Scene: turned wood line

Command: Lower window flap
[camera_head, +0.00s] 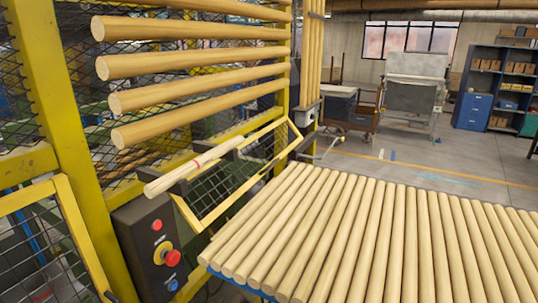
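The window flap (222,190) is a yellow-framed panel with dark wire mesh, left of centre in the head view. It sits in the yellow machine guard and appears tilted outward, sloping toward the stacked rods. A single pale wooden rod (195,166) with a reddish mark lies on dark supports just behind the flap's upper edge and covers a little of it. I cannot tell whether the rod touches the flap. My gripper is not in view.
A control box (158,250) with a red emergency button stands at the flap's near end. Many rods (390,235) fill the blue-edged table at lower right. Several rods (200,62) hang horizontally above. A cart (352,108) and blue cabinet (475,110) stand behind; floor (450,160) there is open.

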